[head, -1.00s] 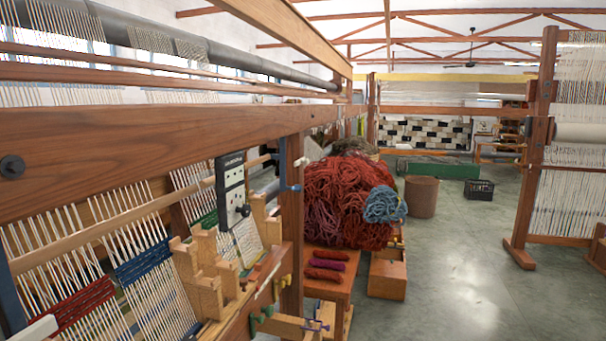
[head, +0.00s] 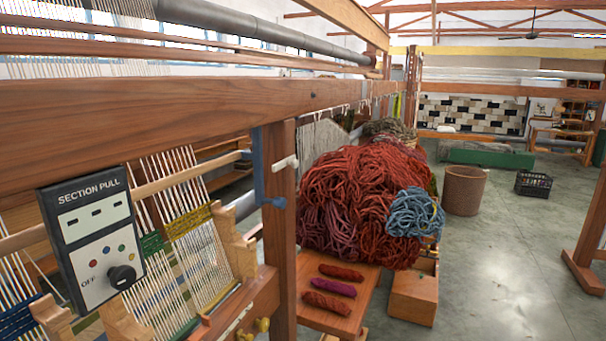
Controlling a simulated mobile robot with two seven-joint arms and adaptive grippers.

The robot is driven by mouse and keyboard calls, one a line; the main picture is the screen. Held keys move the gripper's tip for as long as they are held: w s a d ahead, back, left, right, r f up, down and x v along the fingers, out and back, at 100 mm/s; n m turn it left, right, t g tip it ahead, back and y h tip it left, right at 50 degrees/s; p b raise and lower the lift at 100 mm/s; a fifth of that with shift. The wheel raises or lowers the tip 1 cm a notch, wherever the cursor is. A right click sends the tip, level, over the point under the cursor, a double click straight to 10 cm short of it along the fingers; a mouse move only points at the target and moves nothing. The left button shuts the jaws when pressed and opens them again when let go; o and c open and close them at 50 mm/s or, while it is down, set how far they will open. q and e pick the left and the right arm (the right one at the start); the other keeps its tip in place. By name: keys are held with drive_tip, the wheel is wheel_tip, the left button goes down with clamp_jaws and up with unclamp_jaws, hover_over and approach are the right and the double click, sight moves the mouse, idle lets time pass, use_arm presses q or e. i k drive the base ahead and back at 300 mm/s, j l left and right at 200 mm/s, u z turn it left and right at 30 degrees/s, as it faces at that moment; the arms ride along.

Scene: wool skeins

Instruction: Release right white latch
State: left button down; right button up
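A small white latch (head: 284,163) sits on the upright wooden post (head: 282,230) of the loom, right of the middle of its frame. Neither of my grippers is in view.
A black control box (head: 92,235) labelled "SECTION PULL" hangs on the loom at left. A heap of red yarn (head: 350,195) and a low wooden bench (head: 345,310) with several small skeins stand beyond the post. Open floor (head: 490,270) lies at right.

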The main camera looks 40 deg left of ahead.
sight(290, 160)
drive_tip(key=i, duration=1.25)
drive_tip(key=u, duration=0.5)
